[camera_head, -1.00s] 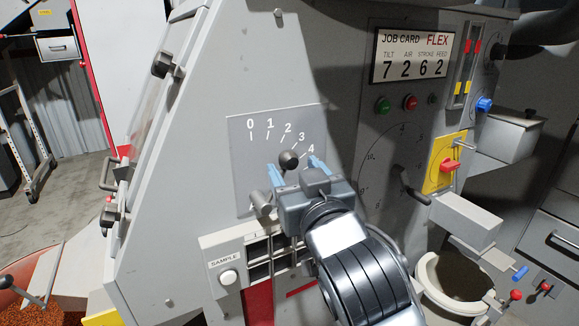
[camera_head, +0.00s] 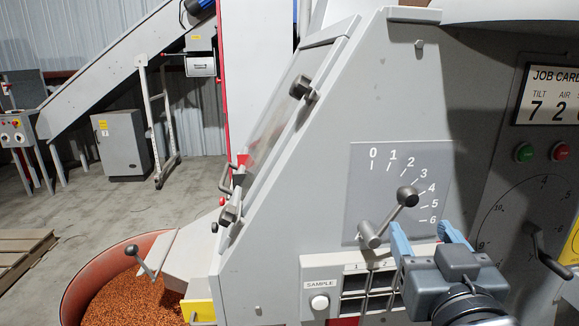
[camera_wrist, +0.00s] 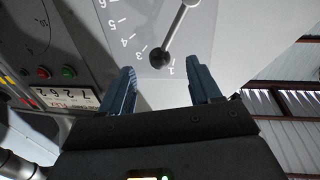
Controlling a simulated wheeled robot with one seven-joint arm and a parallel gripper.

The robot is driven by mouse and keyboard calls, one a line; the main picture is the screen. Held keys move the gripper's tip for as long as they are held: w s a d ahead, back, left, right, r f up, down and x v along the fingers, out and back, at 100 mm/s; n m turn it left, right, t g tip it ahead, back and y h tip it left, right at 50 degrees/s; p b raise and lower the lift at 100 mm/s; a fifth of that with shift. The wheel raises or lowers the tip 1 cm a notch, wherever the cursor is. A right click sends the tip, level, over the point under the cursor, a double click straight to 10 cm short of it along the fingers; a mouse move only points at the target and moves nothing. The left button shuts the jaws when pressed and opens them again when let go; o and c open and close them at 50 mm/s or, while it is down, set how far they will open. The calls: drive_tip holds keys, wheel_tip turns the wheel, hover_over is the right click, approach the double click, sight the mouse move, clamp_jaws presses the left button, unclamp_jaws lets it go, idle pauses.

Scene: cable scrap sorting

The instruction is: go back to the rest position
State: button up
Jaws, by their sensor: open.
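My gripper (camera_head: 426,232) is open and empty, with its blue fingers apart. It is in front of the machine panel, below and right of the lever's dark knob (camera_head: 407,195). The lever (camera_head: 388,216) slants up and right from its pivot on the numbered plate (camera_head: 362,196). It points near the 3 to 4 marks; the exact mark is hard to tell. In the wrist view the knob (camera_wrist: 154,58) shows beyond the tips of my open gripper (camera_wrist: 163,82), with a gap in between.
A sample button (camera_head: 320,302) and small slots (camera_head: 354,281) sit just below the plate. A crank handle (camera_head: 540,240) sticks out at the right. An orange tub (camera_head: 72,292) of granules stands at lower left. Open floor (camera_head: 80,208) lies behind it.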

drive_tip(key=s+f+n+g+y, duration=0.1)
drive_tip(key=s+f+y, duration=0.1)
drive_tip(key=s+f, duration=0.75)
drive_tip(key=s+f+g, duration=0.1)
drive_tip(key=s+f, duration=0.2)
drive_tip(key=s, duration=1)
drive_tip(key=s+f+g+y, duration=0.1)
drive_tip(key=s+f, duration=0.2)
drive_tip(key=s, duration=1)
drive_tip(key=shift+f, duration=0.3)
